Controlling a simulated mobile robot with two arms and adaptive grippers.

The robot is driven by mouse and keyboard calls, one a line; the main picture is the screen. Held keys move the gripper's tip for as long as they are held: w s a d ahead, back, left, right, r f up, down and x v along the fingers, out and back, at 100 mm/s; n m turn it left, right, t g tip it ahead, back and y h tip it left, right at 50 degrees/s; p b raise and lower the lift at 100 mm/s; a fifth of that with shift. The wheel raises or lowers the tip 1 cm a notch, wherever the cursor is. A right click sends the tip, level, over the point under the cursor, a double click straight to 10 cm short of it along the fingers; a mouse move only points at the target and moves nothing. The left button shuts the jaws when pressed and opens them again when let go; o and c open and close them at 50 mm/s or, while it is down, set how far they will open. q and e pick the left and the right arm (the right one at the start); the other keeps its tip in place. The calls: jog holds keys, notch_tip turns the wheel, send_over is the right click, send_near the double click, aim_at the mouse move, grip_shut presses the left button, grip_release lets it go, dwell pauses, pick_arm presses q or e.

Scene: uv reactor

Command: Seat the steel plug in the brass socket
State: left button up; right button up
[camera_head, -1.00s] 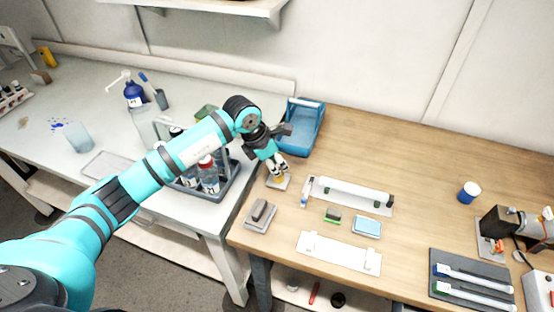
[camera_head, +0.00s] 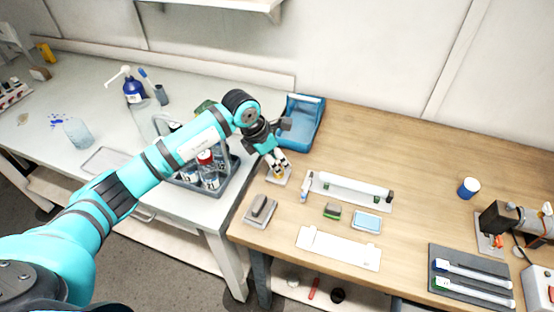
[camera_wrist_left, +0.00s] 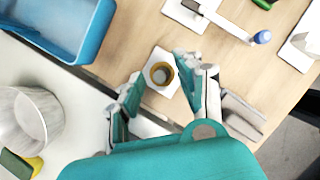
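A brass ring, which looks like the brass socket (camera_wrist_left: 161,73), sits on a small white plate on the wooden bench. In the head view the socket (camera_head: 279,174) is partly covered by my left fingers. Its inside shows a round grey face; I cannot tell whether this is the steel plug or the socket's floor. My left gripper (camera_wrist_left: 165,76) points down over the socket with its fingers apart, one on each side. It also shows in the head view (camera_head: 277,163). No separate plug shows between the fingers. My right gripper is not in view.
A blue bin (camera_head: 303,122) stands close behind my left gripper. A bottle tray (camera_head: 232,176) is to its left. A grey block (camera_head: 260,206) on a pale plate lies in front. A white rail fixture (camera_head: 348,190) is to the right.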

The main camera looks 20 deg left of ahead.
pick_arm(q)
jog(key=b+v, duration=0.2)
jog(key=v, duration=0.9)
jog(key=shift+r, duration=0.15)
jog(key=shift+s, duration=0.1)
